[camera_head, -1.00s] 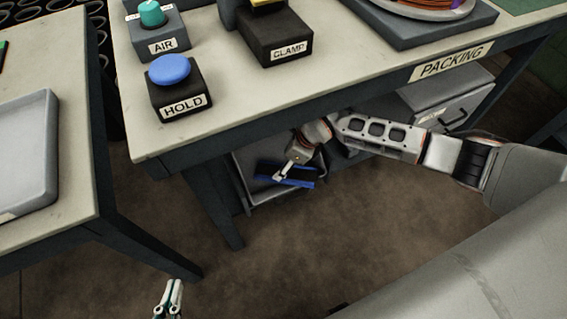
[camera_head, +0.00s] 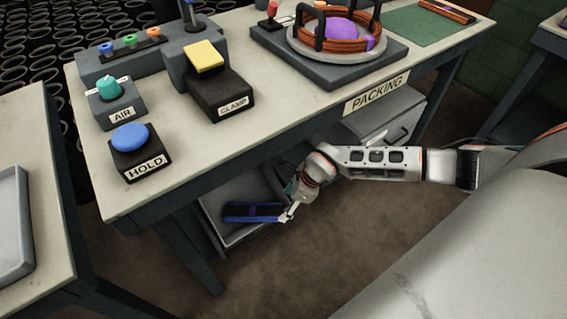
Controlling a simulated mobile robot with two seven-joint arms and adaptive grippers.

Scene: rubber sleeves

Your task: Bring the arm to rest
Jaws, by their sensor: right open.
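My right arm (camera_head: 385,163) comes in from the right, low beside the packing table's front edge. My right gripper (camera_head: 290,211) is at its end, below the tabletop and pointing down and left. It is small in the view; its jaws are open and nothing shows held in them. A blue-edged dark object (camera_head: 252,212) lies in a grey open drawer or bin (camera_head: 222,190) under the table, just left of the gripper. Whether the gripper touches it I cannot tell. My left gripper is out of view.
The packing table (camera_head: 290,125) carries the HOLD button (camera_head: 130,138), the AIR knob (camera_head: 109,88), the yellow CLAMP block (camera_head: 205,56) and a round fixture (camera_head: 338,42) with orange rings. A side table (camera_head: 45,215) with a grey tray (camera_head: 12,225) stands left. Bare floor (camera_head: 290,270) lies in front.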

